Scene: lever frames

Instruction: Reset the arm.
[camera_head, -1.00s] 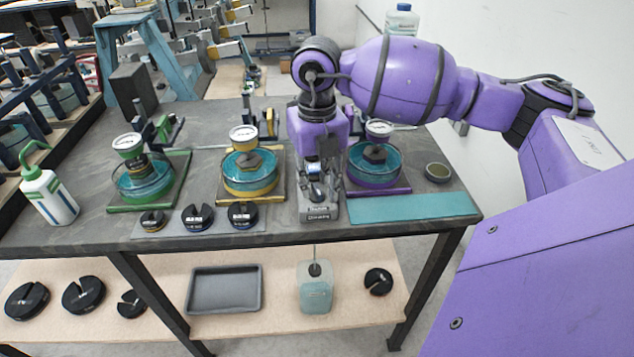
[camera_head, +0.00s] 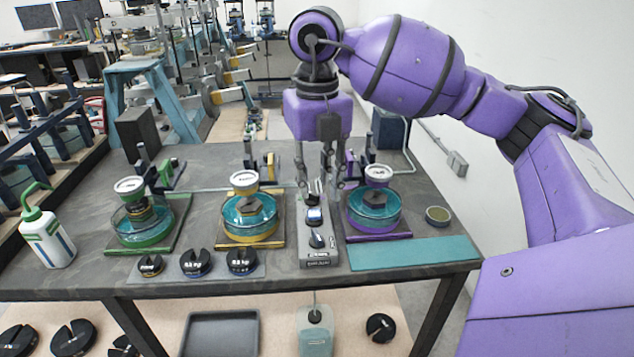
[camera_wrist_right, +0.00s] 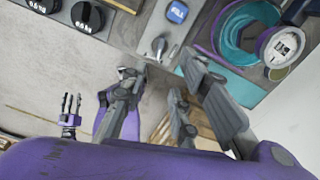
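My right gripper (camera_head: 322,190) hangs fingers down over the grey control box (camera_head: 319,258), above its back part in the head view. My left gripper is not in the head view. A small pronged part (camera_wrist_right: 70,110) in the wrist view may be it, too small to judge.
Green, yellow and purple dishes (camera_head: 142,225) (camera_head: 250,222) (camera_head: 374,212) with gauges stand on the table. Black weights (camera_head: 196,263) lie along the front. A teal mat (camera_head: 415,252) is clear at right. A bottle (camera_head: 48,240) stands at the left edge. A wall is close at right.

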